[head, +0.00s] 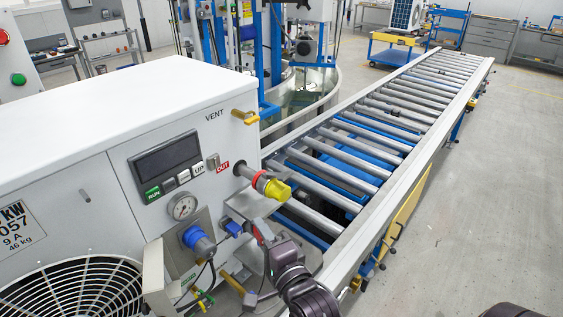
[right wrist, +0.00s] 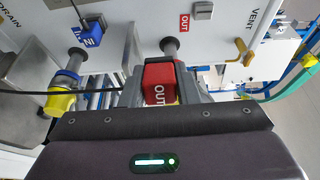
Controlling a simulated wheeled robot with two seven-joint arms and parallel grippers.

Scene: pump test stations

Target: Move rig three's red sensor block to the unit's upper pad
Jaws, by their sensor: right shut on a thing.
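The red sensor block (right wrist: 160,82), lettered OUT, sits between the fingers of my right gripper (right wrist: 160,96) in the right wrist view. The right gripper is shut on it, just in front of the unit's OUT pipe (right wrist: 170,47). In the head view my right gripper (head: 260,229) is beside the front of the white unit (head: 70,120), below the yellow-capped OUT port (head: 272,187). My left gripper is not in view.
A blue block (right wrist: 92,27) lettered IN is at the panel; a blue-ringed pipe with a yellow cap (right wrist: 60,102) stands nearby. A roller conveyor (head: 380,130) runs alongside the unit. A yellow vent handle (head: 246,117) sticks out above. The floor to the right is clear.

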